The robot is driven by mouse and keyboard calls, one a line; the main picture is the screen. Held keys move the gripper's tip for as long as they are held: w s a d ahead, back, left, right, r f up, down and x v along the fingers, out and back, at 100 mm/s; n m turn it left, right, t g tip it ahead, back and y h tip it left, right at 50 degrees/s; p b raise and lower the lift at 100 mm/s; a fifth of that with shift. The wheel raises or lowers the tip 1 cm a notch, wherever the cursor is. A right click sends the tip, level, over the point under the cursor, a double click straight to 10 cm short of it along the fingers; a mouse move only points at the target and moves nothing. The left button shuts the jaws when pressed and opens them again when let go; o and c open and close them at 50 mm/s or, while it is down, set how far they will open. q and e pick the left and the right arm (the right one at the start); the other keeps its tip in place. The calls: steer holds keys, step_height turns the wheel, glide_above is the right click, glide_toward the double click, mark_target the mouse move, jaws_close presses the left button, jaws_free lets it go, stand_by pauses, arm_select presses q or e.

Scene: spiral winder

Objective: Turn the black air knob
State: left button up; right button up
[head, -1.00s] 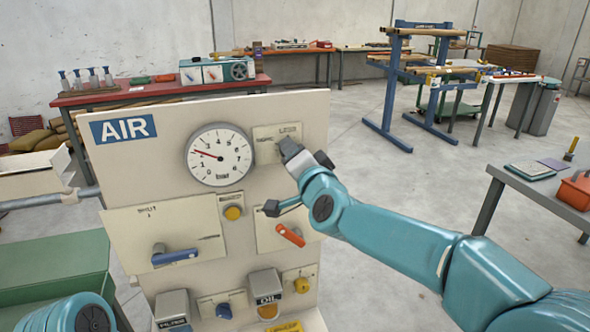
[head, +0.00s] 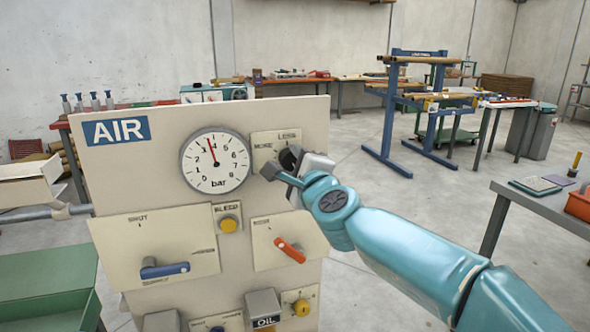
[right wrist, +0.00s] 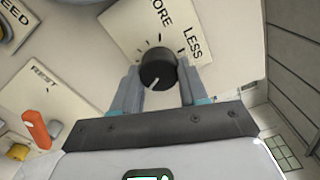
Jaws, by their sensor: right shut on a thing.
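The black air knob (right wrist: 158,68) shows in the right wrist view on a plate marked MORE and LESS, with a white pointer line on its face. My right gripper (right wrist: 158,92) is shut on it, one finger on each side. In the head view the right gripper (head: 284,166) is at the plate (head: 277,142) on the upper right of the AIR panel (head: 190,117), and it mostly hides the knob. The pressure gauge (head: 216,162), left of the plate, has its red needle between 3 and 4 bar. My left gripper is not in view.
Below the gauge are a yellow BLEED button (head: 229,225), a blue lever (head: 165,270) and an orange lever (head: 290,250). An OIL unit (head: 263,308) sits lower. A grey table (head: 545,205) stands at the right. Open floor lies behind the panel.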

steer(key=shift+m+b, duration=0.45)
steer(key=shift+m, duration=1.25)
steer(key=o, duration=1.1)
steer(key=shift+c, duration=0.2)
